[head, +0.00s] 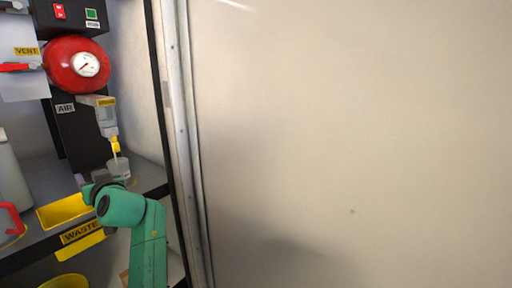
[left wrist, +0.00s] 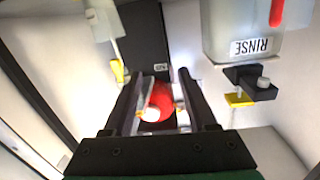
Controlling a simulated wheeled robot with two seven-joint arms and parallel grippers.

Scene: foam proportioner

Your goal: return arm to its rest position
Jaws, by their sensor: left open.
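My left gripper (head: 88,183) is at the front of the shelf in the head view, at the end of my green arm. In the left wrist view its two black fingers (left wrist: 160,76) stand apart, with no held object visible between them. A red rounded thing with a pale round part (left wrist: 158,102) shows between the fingers; I cannot tell its distance. In the head view a clear cup (head: 118,167) stands under a yellow-tipped nozzle (head: 115,145), just beyond the gripper. I cannot tell whether they touch. My right gripper is not in view.
A red vessel with a gauge (head: 78,63) hangs above. A yellow bin (head: 64,212) by the WASTE label is left of my gripper. A RINSE container (left wrist: 255,30) shows in the left wrist view. A metal-edged pale panel (head: 350,140) fills the right.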

